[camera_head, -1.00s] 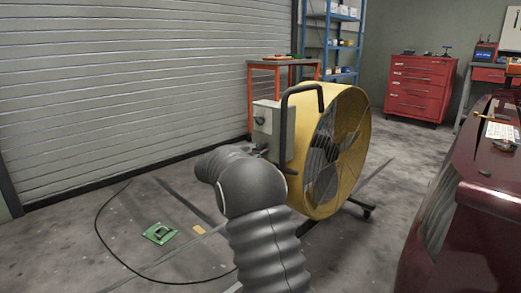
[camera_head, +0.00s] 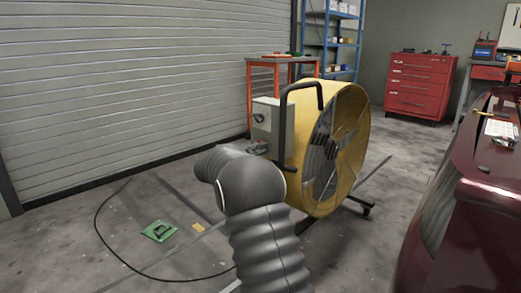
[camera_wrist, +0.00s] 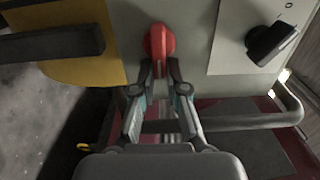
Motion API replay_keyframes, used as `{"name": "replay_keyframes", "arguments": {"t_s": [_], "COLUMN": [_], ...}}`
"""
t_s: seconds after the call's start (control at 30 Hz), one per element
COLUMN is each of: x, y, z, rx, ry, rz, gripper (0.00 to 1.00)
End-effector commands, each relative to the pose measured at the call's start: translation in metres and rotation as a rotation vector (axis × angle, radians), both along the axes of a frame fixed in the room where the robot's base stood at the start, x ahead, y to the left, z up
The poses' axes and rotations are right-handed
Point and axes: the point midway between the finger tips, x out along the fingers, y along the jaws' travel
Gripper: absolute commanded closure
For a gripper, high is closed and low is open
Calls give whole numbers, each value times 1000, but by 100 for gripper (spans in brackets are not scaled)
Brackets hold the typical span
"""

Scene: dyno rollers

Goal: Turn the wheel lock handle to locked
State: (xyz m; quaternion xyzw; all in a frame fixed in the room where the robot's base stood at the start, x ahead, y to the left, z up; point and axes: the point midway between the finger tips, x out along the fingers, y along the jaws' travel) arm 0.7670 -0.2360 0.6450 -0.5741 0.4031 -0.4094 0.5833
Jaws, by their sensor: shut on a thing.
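The wheel lock handle is a red lever (camera_wrist: 158,42) in the wrist view, on the grey-beige side of the yellow drum fan (camera_head: 345,105). It has a rounded top and a narrow part reaching down between my fingertips. My gripper (camera_wrist: 160,70) is shut on this narrow lower part, one finger on each side. The lever points roughly straight down in the wrist view. No lock marking is legible near it.
A black knob (camera_wrist: 272,43) on a pale panel sits right of the handle. A dark bar (camera_wrist: 50,42) lies to the left and a grey tube (camera_wrist: 250,121) below right. A cable (camera_head: 97,225) and a green object (camera_head: 159,231) lie on the floor. A dark red car (camera_head: 450,235) stands right.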

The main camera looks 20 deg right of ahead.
Motion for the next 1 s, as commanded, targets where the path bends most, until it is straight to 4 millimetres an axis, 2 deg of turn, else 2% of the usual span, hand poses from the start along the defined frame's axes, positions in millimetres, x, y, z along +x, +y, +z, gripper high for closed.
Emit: {"name": "replay_keyframes", "arguments": {"t_s": [0.07, 0.1, 0.17, 0.2, 0.57, 0.77, 1.0], "x": [3, 3, 3, 3, -1, -9, -25], "y": [2, 2, 2, 2, 4, 31, 77], "z": [0, 0, 0, 0, 1, 1, 1], "rx": [0, 0, -1, 0, -1, 0, 0], "ry": [-1, -1, -1, 0, 0, 1, 0], "rz": [9, 9, 10, 10, 3, 7, 9], "gripper": [100, 80, 65, 62, 62, 62, 62]}}
